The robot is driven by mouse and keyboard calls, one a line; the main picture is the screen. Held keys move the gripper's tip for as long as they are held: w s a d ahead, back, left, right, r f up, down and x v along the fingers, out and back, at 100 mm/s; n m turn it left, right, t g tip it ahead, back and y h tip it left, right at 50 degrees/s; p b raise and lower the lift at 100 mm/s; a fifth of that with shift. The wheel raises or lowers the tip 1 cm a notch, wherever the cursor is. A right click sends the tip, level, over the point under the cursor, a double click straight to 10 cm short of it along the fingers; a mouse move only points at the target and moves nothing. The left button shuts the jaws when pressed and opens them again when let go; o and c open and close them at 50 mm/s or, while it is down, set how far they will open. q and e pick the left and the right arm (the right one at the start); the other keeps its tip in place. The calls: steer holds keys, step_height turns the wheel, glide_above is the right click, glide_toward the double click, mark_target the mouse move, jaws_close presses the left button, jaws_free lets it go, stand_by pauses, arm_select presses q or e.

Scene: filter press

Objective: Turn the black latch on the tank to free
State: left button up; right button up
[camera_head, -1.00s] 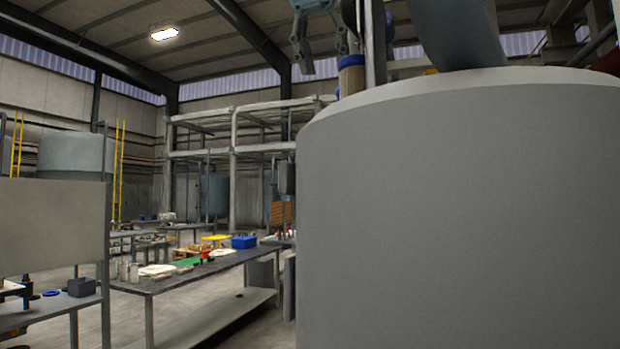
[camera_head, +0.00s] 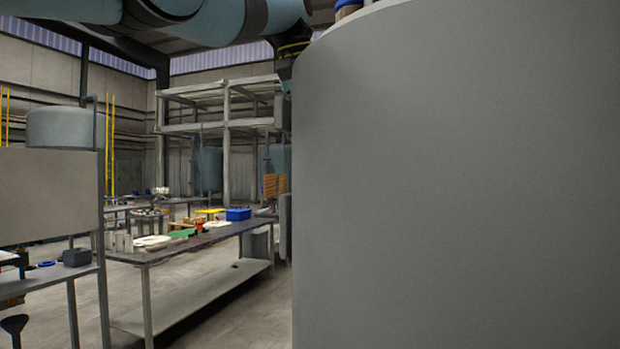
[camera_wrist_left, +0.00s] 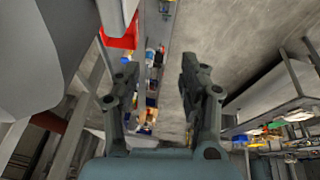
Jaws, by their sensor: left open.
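A big smooth grey tank (camera_head: 460,190) fills the right half of the head view, close to me. I see no black latch on the part that shows. In the left wrist view, my left gripper (camera_wrist_left: 158,72) is open, with its two dark fingers apart and nothing between them. Concrete floor and items far below show past the fingers. In the head view, a blue-grey arm of mine crosses the top edge, and its dark end is by the tank's upper left edge. No fingers can be made out there. My right gripper is not in view.
A long table (camera_head: 205,243) with a blue bin (camera_head: 238,214) and several small items stands left of the tank. A grey panel (camera_head: 48,197) stands at the far left. In the left wrist view, a large grey rounded surface (camera_wrist_left: 40,60) is close on the left.

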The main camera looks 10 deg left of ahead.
arm_select(q)
steer(key=a+b+x, duration=0.1)
steer(key=x, duration=0.6)
steer(key=shift+s+a+f, duration=0.3)
steer(key=shift+a+f, duration=0.1)
steer(key=shift+a, duration=0.05)
steer(key=shift+c, duration=0.4)
